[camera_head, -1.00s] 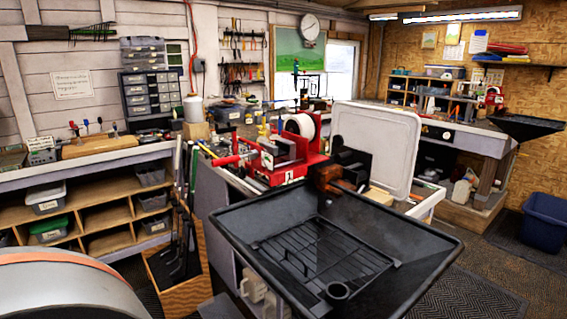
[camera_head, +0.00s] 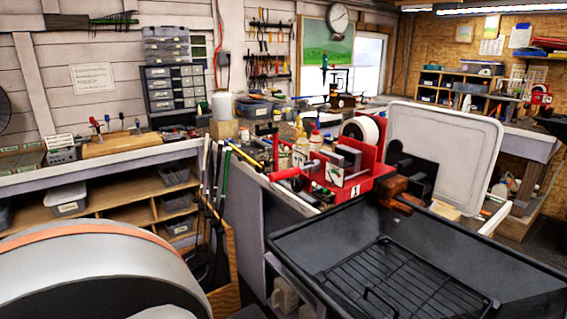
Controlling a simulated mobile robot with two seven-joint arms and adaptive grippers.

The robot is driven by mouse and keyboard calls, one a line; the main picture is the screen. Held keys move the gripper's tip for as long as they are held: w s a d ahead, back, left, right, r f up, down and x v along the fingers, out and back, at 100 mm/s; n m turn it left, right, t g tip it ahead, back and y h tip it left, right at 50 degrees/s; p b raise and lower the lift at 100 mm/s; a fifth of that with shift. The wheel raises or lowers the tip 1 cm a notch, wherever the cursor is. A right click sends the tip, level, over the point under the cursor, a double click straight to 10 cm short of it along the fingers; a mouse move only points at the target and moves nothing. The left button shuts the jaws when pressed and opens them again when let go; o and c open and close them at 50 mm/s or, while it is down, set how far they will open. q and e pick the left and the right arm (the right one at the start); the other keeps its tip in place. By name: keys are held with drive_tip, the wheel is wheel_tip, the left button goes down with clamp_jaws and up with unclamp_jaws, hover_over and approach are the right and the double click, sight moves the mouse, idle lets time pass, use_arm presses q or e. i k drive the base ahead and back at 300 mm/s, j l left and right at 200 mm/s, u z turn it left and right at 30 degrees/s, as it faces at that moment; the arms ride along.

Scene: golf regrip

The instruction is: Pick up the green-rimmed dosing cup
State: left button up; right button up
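I cannot make out the green-rimmed dosing cup in the head view. Neither of my grippers shows. A red vise (camera_head: 352,188) stands on the workbench right of the middle, with a small white and green patch on it that is too small to identify. Small bottles (camera_head: 315,140) stand just behind the vise. The vise and bottles hide part of the bench top.
A black tray with a wire rack (camera_head: 395,290) fills the lower right. A pale upright panel (camera_head: 445,150) stands behind it. Golf clubs (camera_head: 215,190) stand before the bench.

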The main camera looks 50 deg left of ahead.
sight(282, 163)
drive_tip(key=j+z, duration=0.15)
drive_tip(key=j, duration=0.5)
drive_tip(key=k+j+z, duration=0.15)
drive_tip(key=j, duration=0.5)
drive_tip(key=j+z, duration=0.15)
drive_tip(key=j, duration=0.5)
